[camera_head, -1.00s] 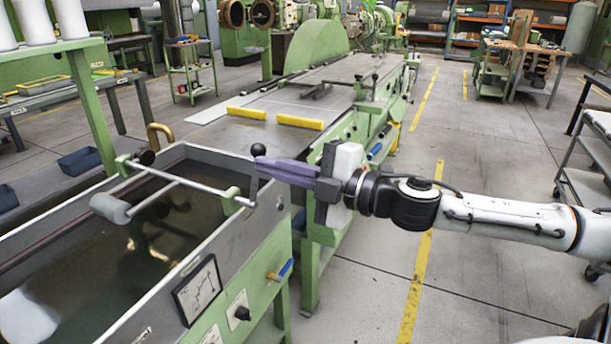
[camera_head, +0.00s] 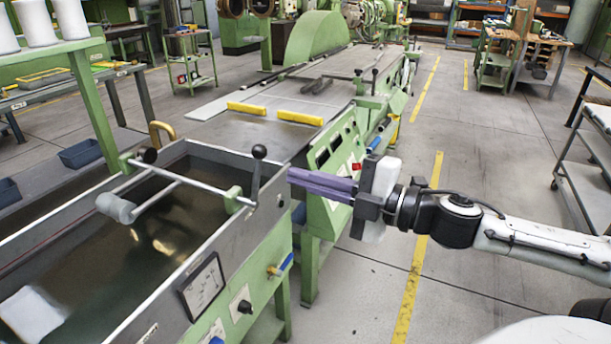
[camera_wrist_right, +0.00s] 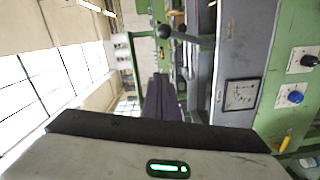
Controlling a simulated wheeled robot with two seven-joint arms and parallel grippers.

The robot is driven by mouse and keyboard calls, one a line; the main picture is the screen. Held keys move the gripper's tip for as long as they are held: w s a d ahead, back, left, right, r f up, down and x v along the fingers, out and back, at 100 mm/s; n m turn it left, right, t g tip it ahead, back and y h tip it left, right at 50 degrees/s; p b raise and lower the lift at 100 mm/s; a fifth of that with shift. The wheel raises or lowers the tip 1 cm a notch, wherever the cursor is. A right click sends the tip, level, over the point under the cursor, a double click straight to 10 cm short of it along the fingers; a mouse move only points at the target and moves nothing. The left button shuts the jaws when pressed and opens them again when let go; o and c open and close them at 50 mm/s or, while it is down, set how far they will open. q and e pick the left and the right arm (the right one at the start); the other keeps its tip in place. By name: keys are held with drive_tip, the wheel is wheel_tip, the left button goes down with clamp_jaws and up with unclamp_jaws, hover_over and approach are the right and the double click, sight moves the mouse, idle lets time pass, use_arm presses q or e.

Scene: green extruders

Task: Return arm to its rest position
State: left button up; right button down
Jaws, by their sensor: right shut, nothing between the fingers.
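My right gripper (camera_head: 292,177) has purple fingers, closed together and empty. It points left, in the air to the right of the lever's black ball knob (camera_head: 259,151). A visible gap parts the fingertips from the lever. In the right wrist view the closed fingers (camera_wrist_right: 163,98) point toward the machine, with the knob (camera_wrist_right: 164,31) above them. My right arm comes in from the right side of the head view. My left gripper is in neither view.
A green extruder trough (camera_head: 215,290) with a dark bath fills the lower left. A gauge (camera_head: 204,286) and a blue-handled valve (camera_head: 280,264) are on its side. Yellow blocks (camera_head: 300,117) lie on the table behind. The floor (camera_head: 480,180) to the right is open, with a cart (camera_head: 585,190) at the edge.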

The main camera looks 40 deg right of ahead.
drive_tip(key=shift+d+f, duration=0.1)
idle(0.3)
drive_tip(key=s+d+f+m+g+h, duration=0.1)
drive_tip(key=d+f+m+h, duration=0.25)
drive_tip(key=f, duration=0.45)
drive_tip(key=s+d+f+m+h, duration=0.2)
drive_tip(key=d+f+m, duration=0.25)
drive_tip(key=f, duration=0.25)
drive_tip(key=s+a+f+m+g+h, duration=0.15)
drive_tip(key=s+f+m, duration=0.25)
drive_tip(key=f, duration=0.7)
drive_tip(key=s+a+f+m+g+y, duration=0.1)
drive_tip(key=s+a+f+m+g, duration=0.1)
drive_tip(key=s+a+f, duration=0.3)
drive_tip(key=s+a+f+m+g+y, duration=0.1)
drive_tip(key=s+a+f+m+g, duration=0.2)
drive_tip(key=a+f, duration=0.9)
drive_tip(key=s+a, duration=0.1)
drive_tip(key=a, duration=0.4)
drive_tip(key=shift+s+m+g+y, duration=0.3)
drive_tip(key=shift+s+g+y, duration=0.05)
drive_tip(key=shift+s+y, duration=0.05)
drive_tip(key=shift+r, duration=0.1)
